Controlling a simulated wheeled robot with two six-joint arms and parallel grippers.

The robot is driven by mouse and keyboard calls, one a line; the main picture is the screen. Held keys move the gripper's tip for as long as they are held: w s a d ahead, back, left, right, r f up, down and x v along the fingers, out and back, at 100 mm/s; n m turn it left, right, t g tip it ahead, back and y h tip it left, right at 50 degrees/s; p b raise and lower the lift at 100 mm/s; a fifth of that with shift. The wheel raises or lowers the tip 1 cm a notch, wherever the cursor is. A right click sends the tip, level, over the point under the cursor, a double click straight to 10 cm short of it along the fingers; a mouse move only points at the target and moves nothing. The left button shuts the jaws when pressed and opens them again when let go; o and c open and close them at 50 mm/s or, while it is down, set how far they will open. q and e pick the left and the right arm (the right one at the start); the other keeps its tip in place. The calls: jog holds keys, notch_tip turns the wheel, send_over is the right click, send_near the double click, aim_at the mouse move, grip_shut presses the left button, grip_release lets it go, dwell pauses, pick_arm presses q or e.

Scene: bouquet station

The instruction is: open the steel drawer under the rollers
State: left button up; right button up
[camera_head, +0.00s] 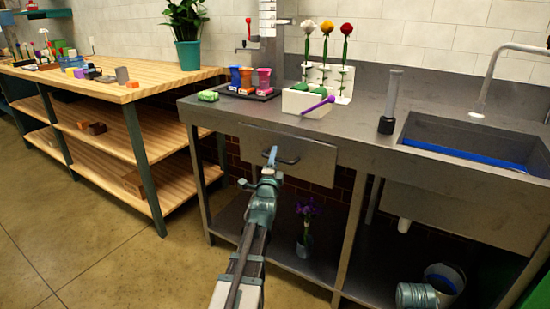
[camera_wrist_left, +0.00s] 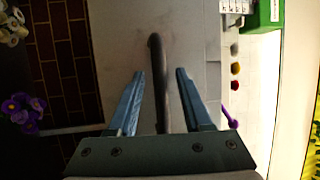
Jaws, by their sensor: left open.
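The steel drawer (camera_head: 312,166) is under the front edge of the steel bench, and its front looks closed. Its dark bar handle (camera_head: 288,161) is on the front and also shows in the left wrist view (camera_wrist_left: 157,55). My left gripper (camera_head: 258,169) is at the handle, with its two blue-grey fingers spread apart. In the left wrist view the handle bar runs between the fingers (camera_wrist_left: 158,74), with a gap visible on both sides. The drawer front (camera_wrist_left: 190,45) fills the middle of that view. My right gripper is not in view.
Above the drawer, the bench holds a tray of coloured cups (camera_head: 247,78), a white flower holder (camera_head: 310,100) and a sink (camera_head: 470,140) at right. A vase with purple flowers (camera_head: 305,225) stands on the lower shelf. A wooden table (camera_head: 110,85) is at left, with open floor before it.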

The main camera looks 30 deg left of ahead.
pick_arm(q)
grip_shut()
dwell(1.5)
